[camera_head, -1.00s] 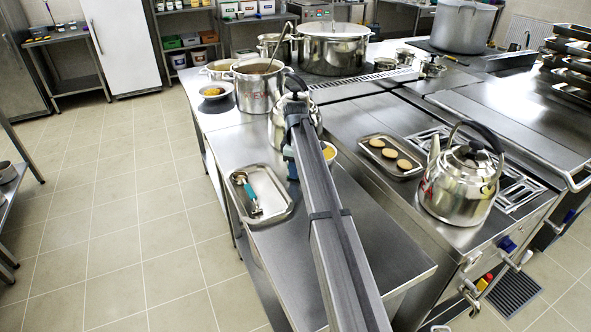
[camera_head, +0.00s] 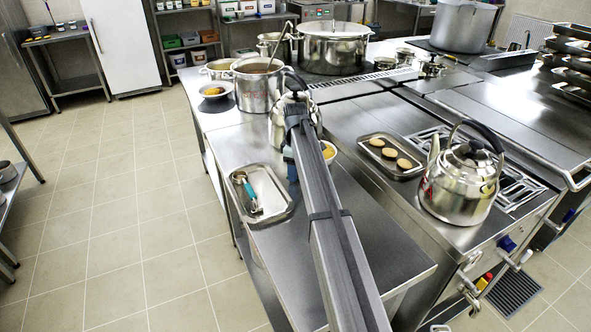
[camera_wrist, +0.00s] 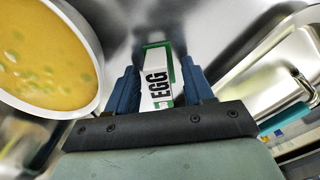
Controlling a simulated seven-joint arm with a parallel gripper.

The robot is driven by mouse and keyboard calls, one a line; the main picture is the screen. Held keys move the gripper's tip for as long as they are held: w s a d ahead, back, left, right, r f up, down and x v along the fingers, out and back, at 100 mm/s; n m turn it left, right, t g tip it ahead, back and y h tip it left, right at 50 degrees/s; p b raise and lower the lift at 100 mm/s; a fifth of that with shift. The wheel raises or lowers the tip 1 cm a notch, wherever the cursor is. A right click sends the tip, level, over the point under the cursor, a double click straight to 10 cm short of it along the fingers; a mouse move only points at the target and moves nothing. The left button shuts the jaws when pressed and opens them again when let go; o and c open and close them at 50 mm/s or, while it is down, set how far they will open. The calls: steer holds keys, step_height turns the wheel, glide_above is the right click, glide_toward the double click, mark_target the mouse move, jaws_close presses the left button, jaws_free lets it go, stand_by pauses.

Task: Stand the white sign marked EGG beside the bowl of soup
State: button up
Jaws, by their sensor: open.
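The white sign marked EGG (camera_wrist: 157,80), edged in green, stands on the steel counter in the wrist view, between the two blue fingers of my gripper (camera_wrist: 160,88). The fingers are open, one on each side of the sign; I cannot tell whether either touches it. The bowl of soup (camera_wrist: 45,60), yellow with green bits, is close by on the left in the wrist view. In the head view the bowl (camera_head: 328,151) shows just right of my arm, partly hidden by it. My arm hides the sign in the head view.
A steel tray (camera_head: 277,212) with a teal-handled scoop (camera_head: 246,190) lies left of my arm. A kettle (camera_head: 462,182) and a tray of round patties (camera_head: 381,160) are on the right. Tall pots (camera_head: 257,88) stand behind. The counter's front is clear.

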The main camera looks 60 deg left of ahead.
step_height(320, 180, up, 12)
steer(key=shift+r, duration=0.15)
stand_by(0.4)
stand_by(0.4)
